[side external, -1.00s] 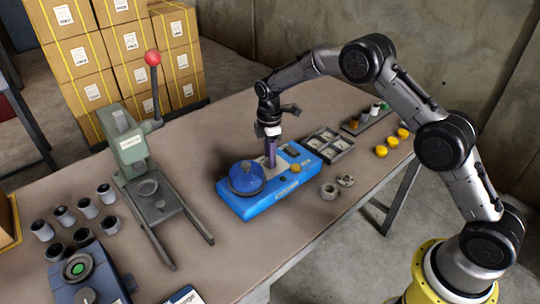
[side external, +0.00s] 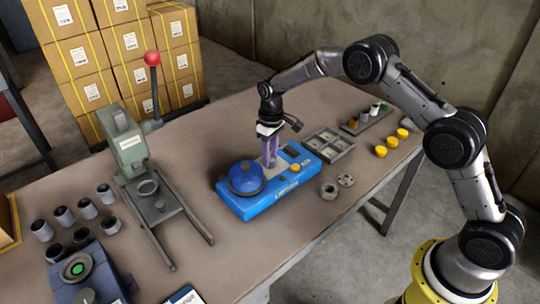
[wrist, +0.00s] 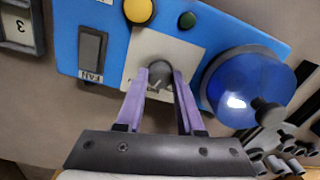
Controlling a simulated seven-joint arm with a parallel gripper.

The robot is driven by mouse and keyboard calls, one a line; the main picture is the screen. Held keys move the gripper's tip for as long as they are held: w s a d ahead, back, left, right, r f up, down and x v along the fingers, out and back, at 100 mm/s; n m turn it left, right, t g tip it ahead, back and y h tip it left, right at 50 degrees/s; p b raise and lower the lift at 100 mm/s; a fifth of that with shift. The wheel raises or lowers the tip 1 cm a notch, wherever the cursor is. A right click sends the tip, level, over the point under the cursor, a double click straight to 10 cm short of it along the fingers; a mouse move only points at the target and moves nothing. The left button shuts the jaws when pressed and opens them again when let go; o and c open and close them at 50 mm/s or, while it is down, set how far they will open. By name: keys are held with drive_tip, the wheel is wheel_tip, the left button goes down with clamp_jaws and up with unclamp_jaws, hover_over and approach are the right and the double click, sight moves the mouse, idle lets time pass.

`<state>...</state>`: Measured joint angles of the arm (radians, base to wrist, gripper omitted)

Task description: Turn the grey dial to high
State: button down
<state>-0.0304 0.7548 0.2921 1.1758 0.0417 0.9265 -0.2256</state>
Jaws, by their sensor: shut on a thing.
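The grey dial (wrist: 158,78) sits on a pale plate (wrist: 190,52) on the blue control box (side external: 258,206). In the wrist view it shows between the purple fingertips of my gripper (wrist: 160,80). My gripper is shut on the dial, one finger on each side. In the side view my gripper (side external: 270,160) reaches down to the box from above, and its fingers hide the dial. The small marks around the dial are too blurred to read, so its setting cannot be told.
A blue dome (side external: 246,178) stands on the box close to my fingers. The box also bears a yellow button (wrist: 138,10), a green button (wrist: 187,20) and a FAN switch (wrist: 92,54). A green press (side external: 130,150) stands left, and a divided tray (side external: 328,145) right.

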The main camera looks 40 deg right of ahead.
sight(272, 158)
drive_tip(key=shift+r+m, duration=0.1)
drive_tip(key=shift+m, duration=2.1)
drive_tip(key=c, duration=0.5)
unclamp_jaws()
drive_tip(key=r, duration=1.3)
drive_tip(key=shift+d+r, duration=0.25)
drive_tip(key=shift+r, duration=0.15)
